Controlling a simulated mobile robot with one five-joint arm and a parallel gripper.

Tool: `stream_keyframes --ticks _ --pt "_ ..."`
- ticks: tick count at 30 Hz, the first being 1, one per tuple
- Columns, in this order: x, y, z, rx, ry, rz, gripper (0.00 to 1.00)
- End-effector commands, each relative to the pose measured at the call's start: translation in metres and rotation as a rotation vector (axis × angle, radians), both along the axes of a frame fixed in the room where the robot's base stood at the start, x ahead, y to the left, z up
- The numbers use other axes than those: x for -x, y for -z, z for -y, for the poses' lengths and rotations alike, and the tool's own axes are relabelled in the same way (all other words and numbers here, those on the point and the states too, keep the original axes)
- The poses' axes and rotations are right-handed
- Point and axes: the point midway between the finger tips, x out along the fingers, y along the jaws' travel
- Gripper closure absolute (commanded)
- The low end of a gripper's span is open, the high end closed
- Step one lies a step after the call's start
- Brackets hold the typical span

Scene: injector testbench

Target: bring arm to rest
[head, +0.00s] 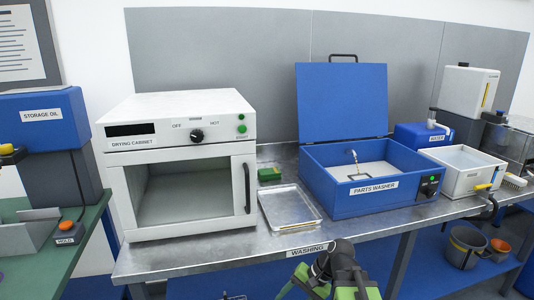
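Black and green links of my own arm show at the bottom edge, just in front of the bench's WASHING label. The arm appears folded low, with a black joint uppermost. I cannot make out any fingertips; my gripper is not seen in this view. No held object shows.
The metal bench (380,222) carries a white drying cabinet (180,104), a shallow metal tray (289,207), a green block (269,174) and a blue parts washer (345,205) with its lid up. A white basin (465,172) stands right. A green table (60,270) is left.

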Motion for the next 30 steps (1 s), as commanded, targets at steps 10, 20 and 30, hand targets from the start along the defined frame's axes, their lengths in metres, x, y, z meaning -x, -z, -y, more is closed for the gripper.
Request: stream_keyframes --ticks 10,20,30 --pt "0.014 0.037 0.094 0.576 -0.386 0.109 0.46" --pt "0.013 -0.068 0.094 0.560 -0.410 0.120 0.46" --pt "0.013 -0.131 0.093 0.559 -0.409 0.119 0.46"
